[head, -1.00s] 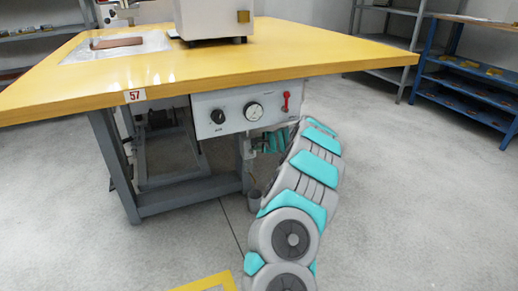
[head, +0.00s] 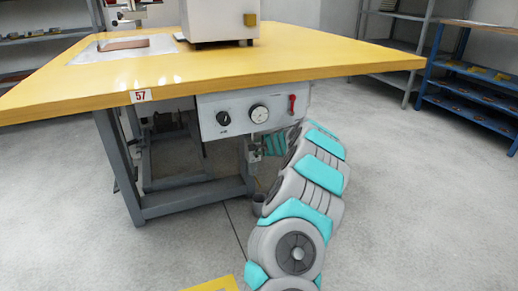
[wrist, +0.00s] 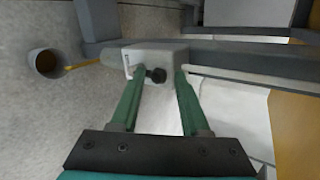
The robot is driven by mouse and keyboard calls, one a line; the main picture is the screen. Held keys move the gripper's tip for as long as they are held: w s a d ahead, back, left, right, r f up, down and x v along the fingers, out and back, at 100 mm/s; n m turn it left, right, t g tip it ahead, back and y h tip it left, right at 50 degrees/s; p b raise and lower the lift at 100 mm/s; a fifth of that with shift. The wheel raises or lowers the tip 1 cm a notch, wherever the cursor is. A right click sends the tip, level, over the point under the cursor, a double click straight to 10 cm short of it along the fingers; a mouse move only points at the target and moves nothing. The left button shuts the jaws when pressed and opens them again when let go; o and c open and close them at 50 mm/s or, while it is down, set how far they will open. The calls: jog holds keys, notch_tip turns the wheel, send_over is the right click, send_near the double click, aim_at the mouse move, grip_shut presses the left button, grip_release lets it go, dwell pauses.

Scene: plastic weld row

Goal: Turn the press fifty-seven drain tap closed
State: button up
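The yellow-topped press table bears the red number 57 (head: 141,96). Under its edge hangs a light grey panel (head: 240,122). Small drain fittings (head: 254,152) sit below the panel, largely hidden beside my gripper (head: 273,144). My gripper's green fingers (wrist: 158,82) are apart, pointing at the block, one on each side of the knob. The knob lies in the gap; contact is not visible. I cannot tell which part is the tap handle.
A small cup (wrist: 45,62) stands on the floor left of the block. Grey frame legs (head: 192,196) and bars surround the fittings. Open floor (head: 430,200) lies to the right.

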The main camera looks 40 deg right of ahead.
jog(key=o, duration=0.3)
jog(key=shift+w+a+f, duration=0.1)
jog(key=shift+a+f, duration=0.05)
jog(key=p+v, duration=0.1)
jog(key=v, duration=0.6)
jog(key=shift+s+r, duration=0.2)
jog(key=shift+s, duration=0.15)
jog(key=shift+s, duration=0.1)
dwell(0.3)
